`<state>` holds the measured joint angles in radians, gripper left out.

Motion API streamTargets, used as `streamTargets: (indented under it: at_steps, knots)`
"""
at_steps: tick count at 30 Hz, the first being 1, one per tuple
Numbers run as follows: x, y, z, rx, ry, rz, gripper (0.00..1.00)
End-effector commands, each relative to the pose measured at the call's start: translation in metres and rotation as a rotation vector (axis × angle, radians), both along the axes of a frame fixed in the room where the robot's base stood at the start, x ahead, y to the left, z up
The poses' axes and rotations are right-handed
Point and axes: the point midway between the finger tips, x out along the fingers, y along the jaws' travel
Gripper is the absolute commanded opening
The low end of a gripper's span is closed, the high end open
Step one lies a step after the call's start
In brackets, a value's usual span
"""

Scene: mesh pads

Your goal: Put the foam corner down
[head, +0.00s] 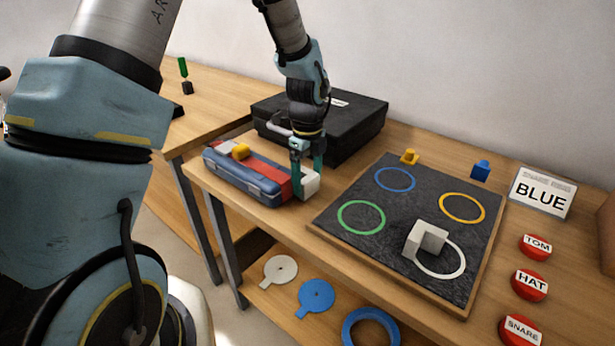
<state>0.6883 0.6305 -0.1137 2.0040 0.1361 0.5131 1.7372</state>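My gripper (307,172) points down beside the right end of the blue and red case, in front of the black case. A white foam corner (311,184) sits between its two teal fingers, and they appear closed on it. The foam corner is low, just left of the dark mesh pad (335,207); I cannot tell whether it touches the table. A second pale corner-shaped block (426,238) rests on the pad, partly over the white ring (455,270).
The pad has blue, green and yellow rings. A blue and red case (240,181) and black case (365,122) stand near my gripper. A BLUE sign (541,195), several red buttons (528,284) and small yellow (409,157) and blue (481,169) pieces lie around the pad.

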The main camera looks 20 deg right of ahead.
Motion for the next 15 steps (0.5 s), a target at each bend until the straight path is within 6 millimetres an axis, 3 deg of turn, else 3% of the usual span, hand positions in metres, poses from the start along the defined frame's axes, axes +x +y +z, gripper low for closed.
streamTargets:
  at_steps: [4, 15]
  knots:
    - [0.0000, -0.0001, 0.0004, 0.000, 0.000, 0.000, 1.00]
    - [0.0008, -0.0007, 0.0091, -0.004, -0.002, 0.001, 1.00]
